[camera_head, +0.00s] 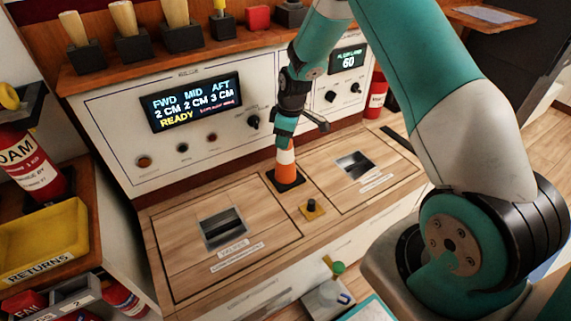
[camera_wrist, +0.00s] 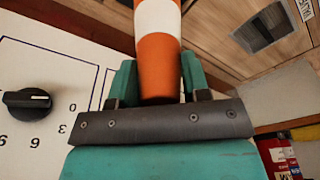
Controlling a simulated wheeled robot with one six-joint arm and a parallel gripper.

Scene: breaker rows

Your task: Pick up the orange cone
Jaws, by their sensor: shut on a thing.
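The orange cone (camera_head: 285,164) has a white band and a dark square base. It stands upright in the head view, between the two recessed hatches of the wooden counter. My gripper (camera_head: 285,137) comes down on it from above and is shut on its top. In the wrist view the cone (camera_wrist: 158,62) sits between the two teal fingers of my gripper (camera_wrist: 158,82), one on each side. The cone's base is out of the wrist view. I cannot tell whether the base touches the counter.
The control panel (camera_head: 163,153) with a lit display stands close behind the cone. A small yellow block with a dark knob (camera_head: 312,209) is just in front of it. Hatches (camera_head: 222,229) lie either side. A yellow returns bin (camera_head: 42,240) is at the left.

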